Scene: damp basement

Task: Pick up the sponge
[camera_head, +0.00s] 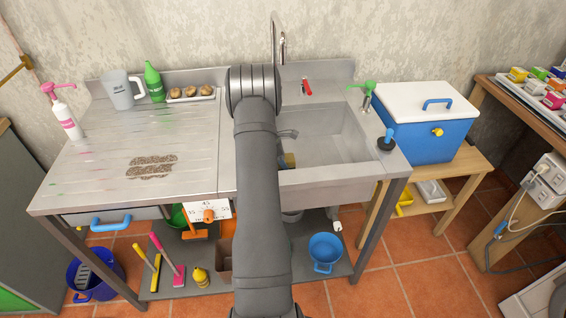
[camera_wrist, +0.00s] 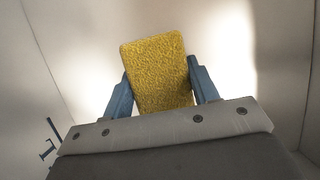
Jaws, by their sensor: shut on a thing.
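The sponge (camera_wrist: 158,75) is yellow and rough-textured, and in the wrist view it sits upright between the two blue fingers. My gripper (camera_wrist: 160,85) is shut on it, one finger against each side. In the head view a small yellow-brown part of the sponge (camera_head: 290,160) shows inside the sink (camera_head: 335,140), just right of my arm. My arm hides most of the sponge and the gripper there. I cannot tell whether the sponge touches the sink floor.
The drainboard (camera_head: 90,170) left of the sink holds a jug (camera_head: 121,90), a green bottle (camera_head: 154,82), a tray (camera_head: 190,99) and a pink-topped pump bottle (camera_head: 66,119). A tap (camera_head: 277,40) rises behind the sink. A blue cooler (camera_head: 425,130) stands at the right.

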